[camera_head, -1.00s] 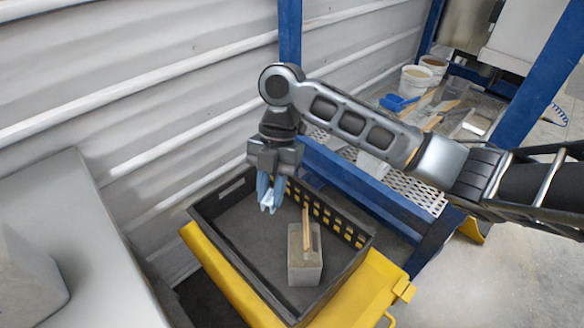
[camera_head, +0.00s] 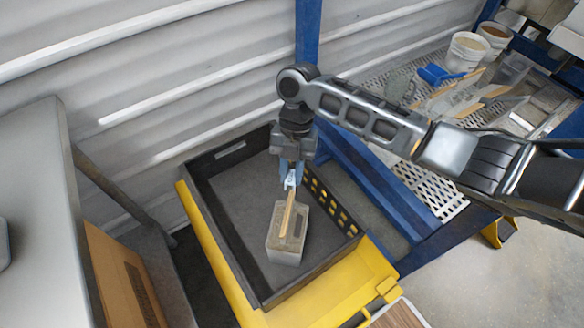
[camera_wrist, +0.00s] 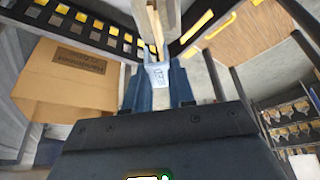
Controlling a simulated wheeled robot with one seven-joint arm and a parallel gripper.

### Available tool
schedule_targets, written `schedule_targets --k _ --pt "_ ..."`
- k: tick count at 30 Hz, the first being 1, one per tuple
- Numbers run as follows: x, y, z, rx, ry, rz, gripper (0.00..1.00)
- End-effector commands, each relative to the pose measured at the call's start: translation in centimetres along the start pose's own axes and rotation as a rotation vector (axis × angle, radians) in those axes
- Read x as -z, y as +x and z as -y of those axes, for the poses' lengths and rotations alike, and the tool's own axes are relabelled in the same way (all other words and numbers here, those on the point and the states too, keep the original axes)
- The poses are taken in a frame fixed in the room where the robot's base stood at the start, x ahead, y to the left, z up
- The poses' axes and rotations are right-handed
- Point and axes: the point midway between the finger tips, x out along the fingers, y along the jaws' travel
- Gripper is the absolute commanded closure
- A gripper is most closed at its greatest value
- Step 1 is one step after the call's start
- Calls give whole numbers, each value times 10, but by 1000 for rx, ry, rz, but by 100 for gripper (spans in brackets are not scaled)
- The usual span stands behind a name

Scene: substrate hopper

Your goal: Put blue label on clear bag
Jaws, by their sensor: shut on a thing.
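The small pale blue label (camera_wrist: 158,75) is between the fingertips of my gripper (camera_wrist: 160,88) in the wrist view, with blurred print on its face. In the head view my gripper (camera_head: 290,178) points down, shut on the label, at the far end of a grey, box-shaped bag (camera_head: 285,250), which I take for the clear bag. The bag stands in a black crate (camera_head: 228,240). A thin wooden stick (camera_head: 286,213) slants at the bag's top, close below the fingertips. I cannot tell whether the label touches the bag or the stick.
The crate has slotted walls and sits on a yellow frame (camera_head: 335,300). A blue post (camera_head: 308,35) and corrugated wall stand behind. A cardboard box (camera_head: 118,275) is at lower left. White tubs (camera_head: 467,52) and a blue scoop (camera_head: 437,75) lie on a perforated shelf at right.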

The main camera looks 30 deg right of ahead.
Motion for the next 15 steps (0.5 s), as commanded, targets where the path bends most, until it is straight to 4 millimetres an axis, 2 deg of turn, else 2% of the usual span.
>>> schedule_targets --k 15 --pt "-17 41 0 0 0 0 100"
